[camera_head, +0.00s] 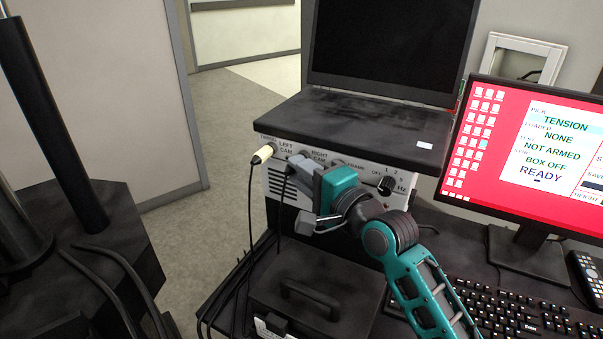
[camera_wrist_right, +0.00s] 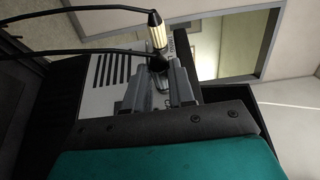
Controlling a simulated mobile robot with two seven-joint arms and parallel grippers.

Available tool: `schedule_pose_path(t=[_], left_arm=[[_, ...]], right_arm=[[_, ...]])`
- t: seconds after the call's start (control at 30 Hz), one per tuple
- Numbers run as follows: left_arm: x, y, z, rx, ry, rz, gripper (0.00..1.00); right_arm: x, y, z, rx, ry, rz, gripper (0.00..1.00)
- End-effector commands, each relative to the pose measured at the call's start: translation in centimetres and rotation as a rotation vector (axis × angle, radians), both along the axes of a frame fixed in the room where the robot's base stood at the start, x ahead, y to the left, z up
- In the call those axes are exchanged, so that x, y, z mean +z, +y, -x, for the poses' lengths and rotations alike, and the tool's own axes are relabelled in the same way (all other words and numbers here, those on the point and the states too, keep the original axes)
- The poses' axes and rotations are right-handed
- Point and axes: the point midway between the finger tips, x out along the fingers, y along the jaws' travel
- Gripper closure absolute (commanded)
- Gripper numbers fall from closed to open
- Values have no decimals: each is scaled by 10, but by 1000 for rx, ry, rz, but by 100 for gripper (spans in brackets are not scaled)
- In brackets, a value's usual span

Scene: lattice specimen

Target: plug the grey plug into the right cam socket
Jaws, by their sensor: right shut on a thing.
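The right cam socket, beside the "RIGHT CAM" label (camera_head: 319,156), is mostly hidden behind the gripper and plug. I cannot tell whether the plug tip touches it. In the right wrist view the gripper's fingers (camera_wrist_right: 150,92) close around the dark end of the plug (camera_wrist_right: 159,76). My left gripper is not in view.
A knob (camera_head: 386,185) is to the right. A black case (camera_head: 315,290) stands below.

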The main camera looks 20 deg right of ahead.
Motion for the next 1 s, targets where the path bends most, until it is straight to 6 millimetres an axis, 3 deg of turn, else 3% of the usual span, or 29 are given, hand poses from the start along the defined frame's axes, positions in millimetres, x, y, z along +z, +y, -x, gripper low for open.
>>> schedule_pose_path(t=[0.47,0.5,0.8,1.0], left_arm=[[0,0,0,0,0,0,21],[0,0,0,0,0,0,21],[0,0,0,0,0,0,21],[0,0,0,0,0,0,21]], right_arm=[[2,-4,-3,-7,-5,2,100],[2,-4,-3,-7,-5,2,75],[1,-3,-2,-4,-3,1,46],[0,-3,-2,-3,-1,1,44]])
